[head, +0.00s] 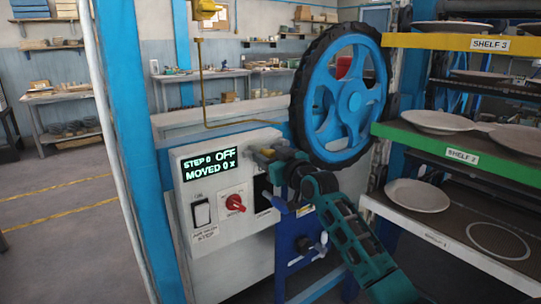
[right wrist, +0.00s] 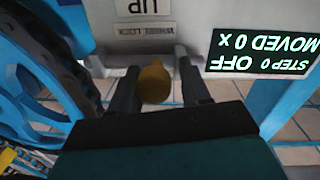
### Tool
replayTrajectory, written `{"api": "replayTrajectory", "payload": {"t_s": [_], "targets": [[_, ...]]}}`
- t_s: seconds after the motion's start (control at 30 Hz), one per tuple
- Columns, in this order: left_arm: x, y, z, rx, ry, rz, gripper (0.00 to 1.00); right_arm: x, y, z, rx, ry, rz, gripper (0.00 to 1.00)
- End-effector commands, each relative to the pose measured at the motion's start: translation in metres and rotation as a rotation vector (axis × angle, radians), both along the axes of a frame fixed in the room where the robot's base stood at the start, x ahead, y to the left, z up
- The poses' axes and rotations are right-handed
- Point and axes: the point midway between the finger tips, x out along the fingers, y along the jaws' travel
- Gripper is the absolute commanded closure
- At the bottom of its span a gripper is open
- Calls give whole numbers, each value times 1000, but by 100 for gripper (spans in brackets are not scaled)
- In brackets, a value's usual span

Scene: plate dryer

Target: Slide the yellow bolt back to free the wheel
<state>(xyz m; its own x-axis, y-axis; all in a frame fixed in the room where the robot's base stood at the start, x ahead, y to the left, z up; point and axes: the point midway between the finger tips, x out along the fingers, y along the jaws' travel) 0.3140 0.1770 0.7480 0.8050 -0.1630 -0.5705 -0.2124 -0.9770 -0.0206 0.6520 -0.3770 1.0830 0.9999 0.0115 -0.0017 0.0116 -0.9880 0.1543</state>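The yellow bolt's rounded knob (right wrist: 153,83) shows in the right wrist view, below an upside-down WHEEL LOCK label (right wrist: 146,31). My right gripper (right wrist: 157,75) is open, with one finger on each side of the knob. A gap shows on the right side; I cannot tell whether the left finger touches it. In the head view my right gripper (head: 258,154) is at the panel's upper right and hides most of the bolt. The blue wheel (head: 353,102) with its black tyre stands just right of and above the gripper. My left gripper is not in view.
The white control panel (head: 238,257) carries a display (head: 210,165) reading STEP 0 OFF, MOVED 0 X, a rocker switch (head: 201,213) and a red knob (head: 235,203). Shelves with plates (head: 437,121) stand close on the right. A blue post (head: 133,140) stands left of the panel.

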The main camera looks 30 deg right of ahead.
Motion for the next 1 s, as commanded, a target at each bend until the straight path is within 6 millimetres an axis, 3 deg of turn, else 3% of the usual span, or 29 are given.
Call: {"api": "replayTrajectory", "payload": {"t_s": [0.47,1.0], "targets": [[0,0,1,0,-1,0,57,-9,-2,1,-3,-2,-2,55],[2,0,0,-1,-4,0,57,-103,-2,-1,-3,1,0,55]]}}
